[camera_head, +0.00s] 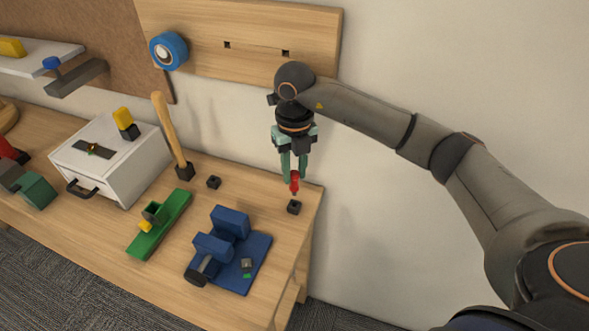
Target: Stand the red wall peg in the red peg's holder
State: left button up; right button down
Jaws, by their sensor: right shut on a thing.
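My right gripper (294,176) points down near the right end of the wooden table and is shut on the red wall peg (295,184). The peg hangs between the green fingertips, upright or nearly so. A small black holder (294,207) sits on the table just below the peg. The peg's lower tip is close to the holder; I cannot tell whether it touches. Another small black holder (214,182) stands further left with nothing in it. My left gripper is not in view.
A blue vise-like fixture (258,262) and a green fixture (171,226) stand in front on the table (105,246). A wooden-handled tool (170,132) stands upright at the back beside a white drawer box (138,161). A wooden board (220,20) with square holes is on the wall.

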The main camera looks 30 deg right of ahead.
aim_at(294, 186)
jog(key=shift+f+b, duration=2)
jog(key=shift+f, duration=0.9)
jog(key=c, duration=0.6)
grip_release()
jog(key=shift+o, duration=0.2)
notch_tip(294, 186, up, 2)
jog(key=shift+r+b, duration=0.2)
jog(key=shift+b, duration=0.15)
jog(key=s+a+r, duration=0.6)
jog(key=s+r, duration=0.4)
jog(key=s, duration=0.2)
jog(key=shift+s+r, duration=0.3)
jog(key=shift+s, duration=0.05)
